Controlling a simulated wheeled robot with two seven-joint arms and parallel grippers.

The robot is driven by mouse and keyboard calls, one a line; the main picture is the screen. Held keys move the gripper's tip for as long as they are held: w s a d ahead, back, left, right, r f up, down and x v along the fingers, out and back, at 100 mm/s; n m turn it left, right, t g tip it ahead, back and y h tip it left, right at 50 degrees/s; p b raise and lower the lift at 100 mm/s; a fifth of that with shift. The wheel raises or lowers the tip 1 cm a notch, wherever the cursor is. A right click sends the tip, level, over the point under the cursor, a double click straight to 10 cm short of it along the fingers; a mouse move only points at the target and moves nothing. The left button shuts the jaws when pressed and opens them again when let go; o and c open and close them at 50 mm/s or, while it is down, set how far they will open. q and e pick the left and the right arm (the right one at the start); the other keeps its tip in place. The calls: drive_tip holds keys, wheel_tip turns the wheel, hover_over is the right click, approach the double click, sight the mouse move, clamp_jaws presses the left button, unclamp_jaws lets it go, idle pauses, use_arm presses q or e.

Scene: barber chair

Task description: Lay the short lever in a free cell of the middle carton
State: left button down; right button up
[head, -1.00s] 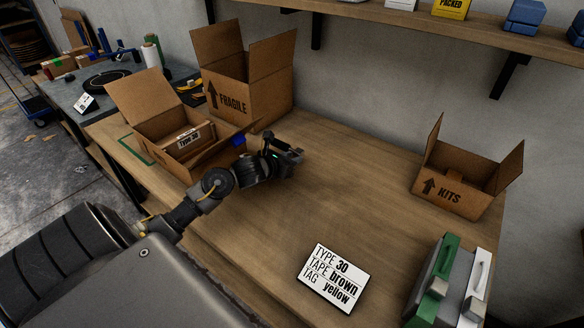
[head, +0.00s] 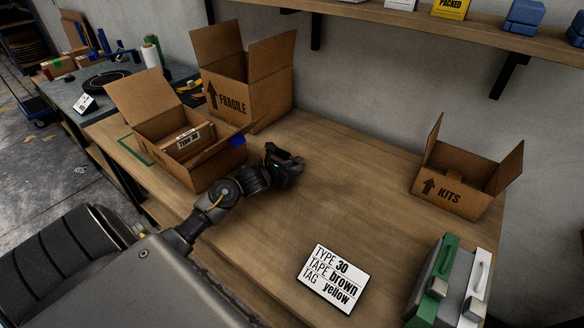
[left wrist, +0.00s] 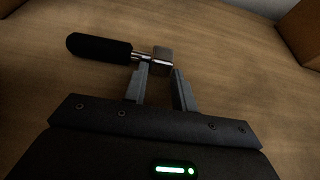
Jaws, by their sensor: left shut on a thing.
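The short lever has a black grip (left wrist: 100,47), a thin metal rod and a small metal block (left wrist: 162,60). My left gripper (left wrist: 160,74) is shut on the lever near its block end, with the grip sticking out to the left in the left wrist view. In the head view my left gripper (head: 295,164) is over the wooden bench, right of the open carton with the TYPE 30 label (head: 215,170). The FRAGILE carton (head: 262,100) stands behind, and the KITS carton (head: 450,197) stands at the right. Their cells cannot be made out. My right gripper is out of view.
A card (head: 333,279) reading type 30, brown tape, yellow tag lies on the bench (head: 370,170). The bench centre is clear. A shelf (head: 420,22) runs along the wall above.

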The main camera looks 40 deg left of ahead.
use_arm(q)
drive_tip(key=c, duration=1.1)
unclamp_jaws()
drive_tip(key=shift+r, duration=0.1)
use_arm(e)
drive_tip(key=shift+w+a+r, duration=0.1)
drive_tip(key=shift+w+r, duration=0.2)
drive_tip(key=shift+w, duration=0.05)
use_arm(q)
drive_tip(key=shift+s+r, duration=0.1)
drive_tip(key=shift+s, duration=0.35)
drive_tip(key=v, duration=0.9)
drive_tip(key=shift+s+r, duration=0.1)
drive_tip(key=shift+s, duration=0.25)
drive_tip(key=shift+s+d+r, duration=0.1)
drive_tip(key=shift+s+r, duration=0.2)
drive_tip(key=shift+s, duration=0.35)
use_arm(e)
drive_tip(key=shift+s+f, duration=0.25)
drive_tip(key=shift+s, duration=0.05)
